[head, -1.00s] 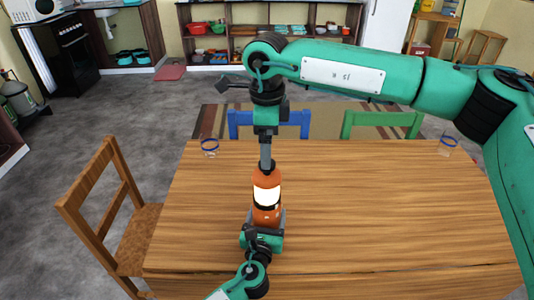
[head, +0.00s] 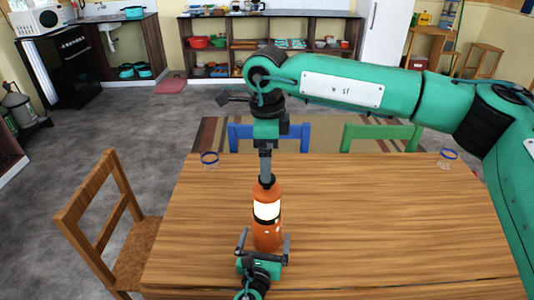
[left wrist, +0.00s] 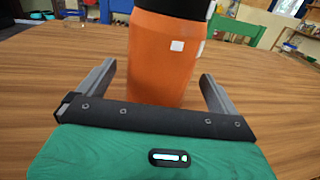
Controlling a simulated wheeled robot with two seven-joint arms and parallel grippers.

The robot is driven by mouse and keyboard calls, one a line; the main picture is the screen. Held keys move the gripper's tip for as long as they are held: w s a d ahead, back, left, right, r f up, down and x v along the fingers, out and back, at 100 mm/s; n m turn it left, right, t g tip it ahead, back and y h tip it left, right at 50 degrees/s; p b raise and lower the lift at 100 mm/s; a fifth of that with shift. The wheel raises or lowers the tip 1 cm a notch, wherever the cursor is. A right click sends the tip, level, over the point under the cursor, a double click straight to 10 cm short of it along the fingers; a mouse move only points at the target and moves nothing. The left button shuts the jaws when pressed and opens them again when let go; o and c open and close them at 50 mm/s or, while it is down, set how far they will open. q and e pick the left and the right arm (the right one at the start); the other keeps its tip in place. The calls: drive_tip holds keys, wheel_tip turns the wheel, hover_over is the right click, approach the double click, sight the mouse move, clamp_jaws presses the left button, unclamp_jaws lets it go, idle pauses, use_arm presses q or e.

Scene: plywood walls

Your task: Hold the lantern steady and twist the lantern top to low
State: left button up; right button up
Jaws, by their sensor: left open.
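The lantern (head: 266,234) is an orange upright cylinder with a glowing white band and a black top (head: 267,182). It stands near the table's front edge. My left gripper (head: 264,241) is open at the near side of its lower body. In the left wrist view the orange body (left wrist: 163,70) stands between the spread fingers (left wrist: 158,80), with a visible gap on the left; contact on the right is unclear. My right gripper (head: 266,172) points straight down from above, its fingertips at the black top. Its fingers show edge-on, so their opening is hidden.
The wooden table (head: 380,220) is mostly clear to the right of the lantern. Clear glasses with blue rims stand at its back left (head: 209,159) and back right (head: 447,158). Chairs stand at the left (head: 110,215) and behind, blue (head: 240,135) and green (head: 385,133).

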use_arm(q)
drive_tip(key=s, duration=0.3)
drive_tip(key=s+a, duration=0.1)
drive_tip(key=s, duration=0.5)
drive_tip(key=shift+a, duration=0.25)
drive_tip(key=shift+w, duration=0.1)
